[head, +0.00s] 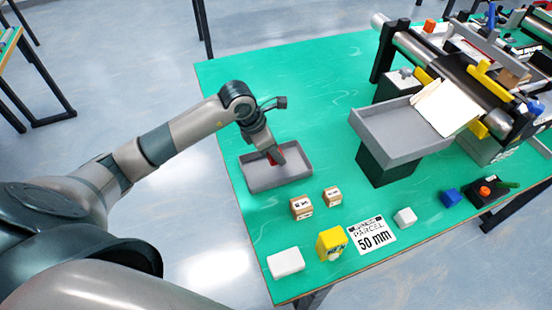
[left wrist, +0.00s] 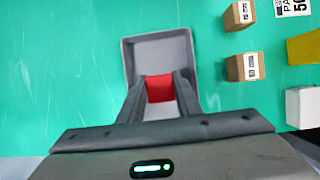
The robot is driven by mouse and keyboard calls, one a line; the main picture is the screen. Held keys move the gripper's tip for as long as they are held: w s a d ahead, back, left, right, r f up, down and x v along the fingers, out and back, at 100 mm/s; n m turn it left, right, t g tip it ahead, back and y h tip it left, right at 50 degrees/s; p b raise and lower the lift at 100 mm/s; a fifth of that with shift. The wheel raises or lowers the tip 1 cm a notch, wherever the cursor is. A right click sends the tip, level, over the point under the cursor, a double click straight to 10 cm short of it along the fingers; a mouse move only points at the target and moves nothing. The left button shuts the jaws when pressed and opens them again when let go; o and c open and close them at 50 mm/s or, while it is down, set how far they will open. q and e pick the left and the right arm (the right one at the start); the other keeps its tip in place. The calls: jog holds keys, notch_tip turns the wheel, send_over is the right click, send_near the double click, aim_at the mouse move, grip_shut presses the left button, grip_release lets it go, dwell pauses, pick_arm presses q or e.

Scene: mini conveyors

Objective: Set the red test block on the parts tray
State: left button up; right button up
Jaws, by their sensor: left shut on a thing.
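The red test block (left wrist: 160,88) is between the fingers of my left gripper (left wrist: 160,92), which is shut on it. In the head view my left gripper (head: 275,157) points down over the parts tray, and only a small part of the red block (head: 272,158) shows beside the fingers. The parts tray (head: 290,181) is a shallow grey tray on the green table, and it also shows in the left wrist view (left wrist: 161,50). The block is over or inside the tray; I cannot tell whether it touches the floor. My right gripper is not in view.
Two small cardboard boxes (head: 301,207), a yellow item (head: 332,243), a white block (head: 286,263) and a parcel card (head: 371,235) lie nearer the front. A raised grey chute tray (head: 400,140) and a conveyor (head: 455,75) stand to the right. Green table (head: 290,95) behind the tray is clear.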

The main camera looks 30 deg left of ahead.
pick_arm(q)
jog(key=shift+f, duration=0.1)
jog(key=shift+f+p, duration=0.3)
notch_tip(320, 180, down, 3)
jog(key=shift+r+p, duration=0.1)
jog(key=shift+p, duration=0.5)
jog(key=shift+f, duration=0.25)
jog(key=shift+f, duration=0.1)
jog(key=o, duration=1.1)
jog(key=shift+r, duration=0.2)
